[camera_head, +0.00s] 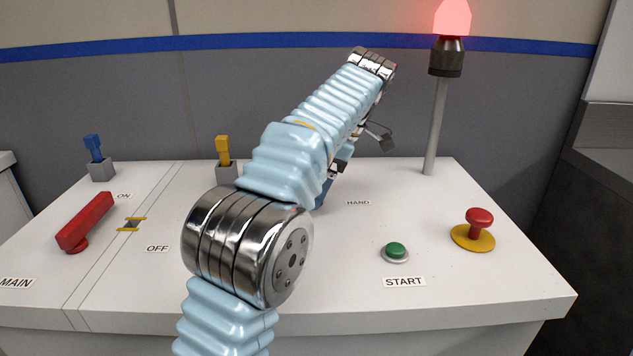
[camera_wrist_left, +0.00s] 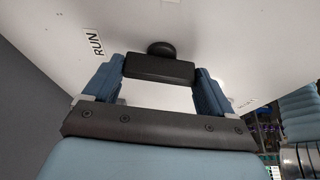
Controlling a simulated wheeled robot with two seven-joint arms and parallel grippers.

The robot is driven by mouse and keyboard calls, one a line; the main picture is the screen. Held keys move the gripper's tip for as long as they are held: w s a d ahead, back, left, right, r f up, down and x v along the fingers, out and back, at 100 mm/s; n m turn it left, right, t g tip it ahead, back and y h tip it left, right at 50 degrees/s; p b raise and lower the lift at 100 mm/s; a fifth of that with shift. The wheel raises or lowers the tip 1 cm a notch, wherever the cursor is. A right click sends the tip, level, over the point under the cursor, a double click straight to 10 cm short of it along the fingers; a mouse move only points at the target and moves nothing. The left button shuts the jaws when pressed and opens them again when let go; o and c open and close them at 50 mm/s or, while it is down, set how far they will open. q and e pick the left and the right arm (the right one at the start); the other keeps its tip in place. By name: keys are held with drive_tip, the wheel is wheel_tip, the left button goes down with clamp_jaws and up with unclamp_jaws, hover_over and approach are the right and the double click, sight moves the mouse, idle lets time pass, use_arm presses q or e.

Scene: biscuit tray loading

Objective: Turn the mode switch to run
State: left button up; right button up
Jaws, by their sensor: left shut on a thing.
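The mode switch is a black bar handle (camera_wrist_left: 158,68) on a round black base (camera_wrist_left: 161,49) in the left wrist view. My left gripper (camera_wrist_left: 157,84) is shut on the handle, with one blue finger at each end of it. The handle lies nearly level across that view. A RUN label (camera_wrist_left: 93,43) is to its left on the white panel. In the head view my arm hides the switch and the RUN label. The HAND label (camera_head: 358,203) shows to the right of my left gripper (camera_head: 323,189), which is mostly hidden. My right gripper is not in view.
The white console (camera_head: 340,275) also carries a red lever (camera_head: 86,222), blue (camera_head: 94,147) and yellow (camera_head: 223,150) switches, a green START button (camera_head: 396,250) and a red mushroom button (camera_head: 479,219). A lamp post (camera_head: 436,125) with a lit red lamp (camera_head: 453,18) stands at the back right.

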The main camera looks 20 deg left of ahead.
use_arm(q)
drive_tip(key=shift+n, duration=0.5)
drive_tip(key=o, duration=0.8)
drive_tip(key=shift+o, duration=0.2)
